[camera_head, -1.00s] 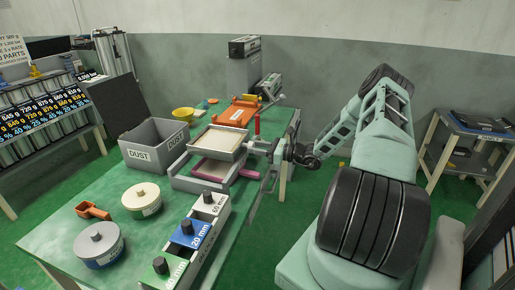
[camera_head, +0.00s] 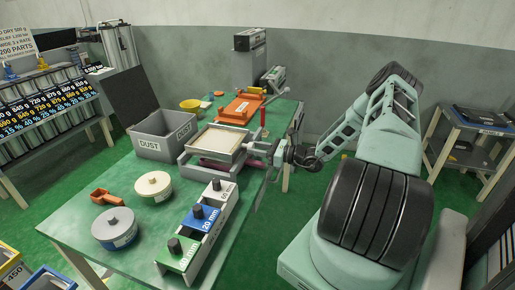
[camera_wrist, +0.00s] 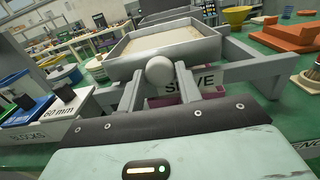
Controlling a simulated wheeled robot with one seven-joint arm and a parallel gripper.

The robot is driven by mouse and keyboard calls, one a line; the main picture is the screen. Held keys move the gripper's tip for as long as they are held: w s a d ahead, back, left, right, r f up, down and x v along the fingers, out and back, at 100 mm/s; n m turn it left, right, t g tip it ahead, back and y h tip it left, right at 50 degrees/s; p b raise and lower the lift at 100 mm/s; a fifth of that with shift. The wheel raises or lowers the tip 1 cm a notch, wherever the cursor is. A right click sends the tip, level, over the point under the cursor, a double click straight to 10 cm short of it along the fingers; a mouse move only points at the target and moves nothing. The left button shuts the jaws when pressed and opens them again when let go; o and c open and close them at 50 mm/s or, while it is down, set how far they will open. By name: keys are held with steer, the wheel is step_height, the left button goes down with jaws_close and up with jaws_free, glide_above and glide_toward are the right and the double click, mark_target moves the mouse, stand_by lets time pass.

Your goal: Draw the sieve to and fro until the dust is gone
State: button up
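The sieve (camera_head: 217,139) is a grey square tray with a pale, sandy layer inside. It sits on a grey rail frame (camera_head: 186,171) on the green table. A pink tray or pan (camera_head: 216,164) shows partly beneath it. In the wrist view the sieve (camera_wrist: 203,47) lies straight ahead, with a round grey knob (camera_wrist: 159,70) on its near side. My gripper (camera_head: 275,152) is at the sieve's right side. Its fingers (camera_wrist: 158,84) flank the knob and appear closed on it; the exact contact is hard to see.
A grey DUST bin (camera_head: 154,147) stands left of the sieve. An orange tray (camera_head: 238,112) and yellow bowl (camera_head: 190,105) are behind. Bare tabletop shows at the left.

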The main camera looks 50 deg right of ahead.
steer(key=o, duration=0.3)
steer(key=b+v, duration=0.3)
steer(key=v, duration=1.4)
steer(key=shift+s, duration=0.25)
steer(key=shift+d+f, duration=0.1)
steer(key=shift+d, duration=0.05)
steer(key=shift+c, duration=0.2)
